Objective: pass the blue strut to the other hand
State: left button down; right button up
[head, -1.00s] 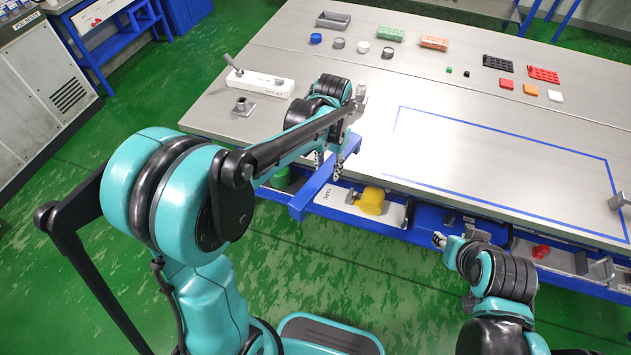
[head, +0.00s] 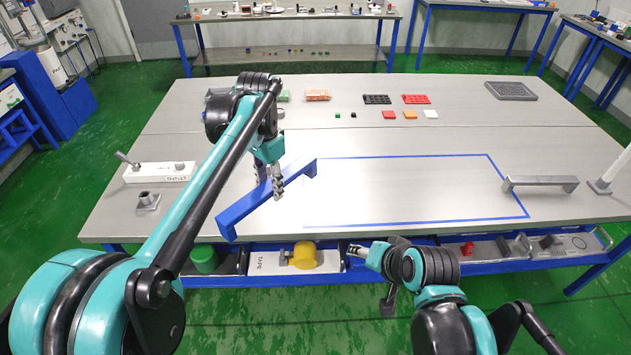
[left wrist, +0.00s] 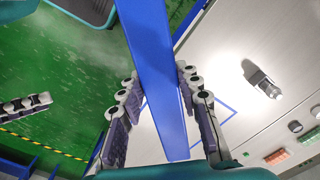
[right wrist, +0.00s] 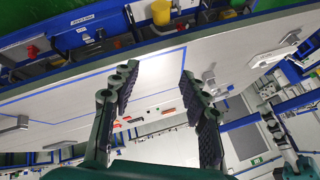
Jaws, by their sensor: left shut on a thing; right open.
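The blue strut (head: 243,207) is a long bar with a short bent end at each tip. My left gripper (head: 270,182) is shut on it around its middle and holds it slanted over the front left of the table. In the left wrist view the strut (left wrist: 150,60) runs between the two fingers of the left gripper (left wrist: 162,105). My right gripper (head: 368,252) is open and empty, in front of the table's front edge, right of the strut and apart from it. The right wrist view shows the right gripper's (right wrist: 158,76) spread fingers with nothing between them.
A blue taped rectangle (head: 415,221) marks the table (head: 570,150). A grey handle-shaped bar (head: 540,183) stands at its right. A white box with a lever (head: 160,172) and a grey socket block (head: 148,201) are at the left. A shelf below the front edge holds a yellow part (head: 303,255).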

pick_arm(q)
jog(key=shift+w, duration=0.1)
pick_arm(e)
jog(key=w+a+r+m+t+y, duration=0.1)
jog(key=w+a+r+m+y, duration=0.15)
jog(key=w+m, duration=0.45)
jog(key=w+a+r+m+t+y, duration=0.1)
jog(key=w+m+y, duration=0.2)
jog(key=w+m, duration=0.45)
jog(key=w+a+r+m+t+y, duration=0.1)
jog(key=w+a+m+y, duration=0.1)
jog(key=w+m, duration=0.5)
jog(key=w+a+f+m, duration=0.1)
jog(key=w+a+f, duration=0.2)
jog(key=w+a, duration=0.4)
jog(key=shift+w+a, duration=0.2)
jog(key=shift+a, duration=0.4)
jog(key=shift+y, duration=0.25)
jog(key=c, duration=0.9)
grip_shut()
jog(key=shift+s+a, duration=0.1)
